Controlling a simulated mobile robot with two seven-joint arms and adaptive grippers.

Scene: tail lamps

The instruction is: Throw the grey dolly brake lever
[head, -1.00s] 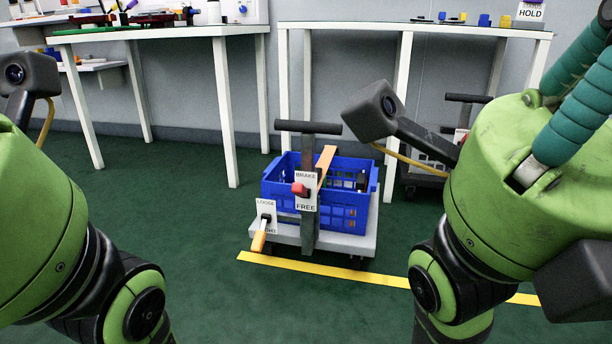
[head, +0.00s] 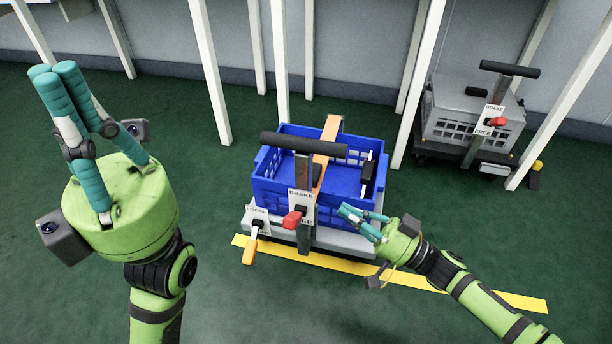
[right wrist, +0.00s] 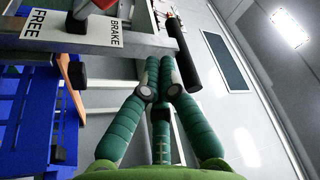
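The dolly with a grey crate (head: 455,108) stands at the far right in the head view. Its post carries a BRAKE/FREE plate (head: 489,120) and a red-tipped brake lever (head: 496,122); which word the lever points to is unclear. A nearer grey-decked dolly (head: 350,243) carries a blue crate (head: 285,185), with its own red-tipped lever (head: 293,219). My right gripper (head: 344,211) is beside that post, fingertips together and empty; they also show below a black push handle in the right wrist view (right wrist: 160,62). My left gripper (head: 54,70) is raised at left, away from both, fingertips together, empty.
A LOOSE/TIGHT plate (head: 257,222) with an orange lever (head: 252,250) is on the near dolly's left. An orange strap (head: 328,140) crosses the blue crate. A yellow floor line (head: 500,297) runs in front. White table legs (head: 418,80) stand behind. The green floor between the dollies is clear.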

